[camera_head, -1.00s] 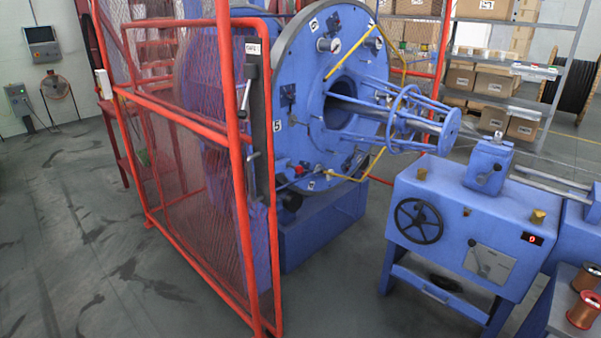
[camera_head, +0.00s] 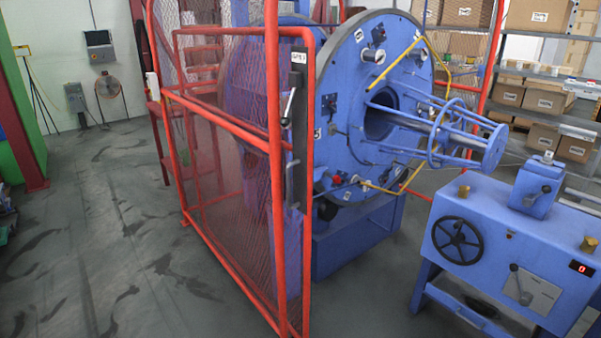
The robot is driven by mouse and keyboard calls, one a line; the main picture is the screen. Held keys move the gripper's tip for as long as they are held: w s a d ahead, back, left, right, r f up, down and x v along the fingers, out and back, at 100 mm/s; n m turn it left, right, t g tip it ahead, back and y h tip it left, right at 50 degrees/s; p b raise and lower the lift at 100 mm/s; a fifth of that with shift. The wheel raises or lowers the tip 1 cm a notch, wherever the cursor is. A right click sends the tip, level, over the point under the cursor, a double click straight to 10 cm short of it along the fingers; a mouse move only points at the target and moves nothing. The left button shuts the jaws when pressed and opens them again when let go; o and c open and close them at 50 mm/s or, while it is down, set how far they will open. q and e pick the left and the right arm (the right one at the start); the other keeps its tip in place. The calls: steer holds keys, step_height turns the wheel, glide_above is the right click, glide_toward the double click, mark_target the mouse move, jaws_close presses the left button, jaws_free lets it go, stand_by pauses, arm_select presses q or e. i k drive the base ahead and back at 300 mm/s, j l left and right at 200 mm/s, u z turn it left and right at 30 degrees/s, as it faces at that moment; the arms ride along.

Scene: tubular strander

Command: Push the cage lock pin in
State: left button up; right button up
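The red mesh cage (camera_head: 276,190) stands in front of the large blue strander disc (camera_head: 347,95). A dark lock plate (camera_head: 297,140) with a white label is on the cage's near upright. A lever handle (camera_head: 288,104) sticks out at its upper part, and a smaller grey handle (camera_head: 290,168) shows lower down. I cannot tell which of these is the lock pin, or whether the pin is in or out. Neither of my grippers is in view.
A blue machine bench (camera_head: 500,240) with a black handwheel (camera_head: 456,240) stands at the right. Shelves with cardboard boxes (camera_head: 540,14) are at the back right. The grey floor (camera_head: 90,250) left of the cage is clear.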

mark_target(336, 179)
steer(key=i+l+u, duration=0.15)
steer(key=i, duration=0.35)
steer(key=i+l+u, duration=0.15)
steer(key=i, duration=0.35)
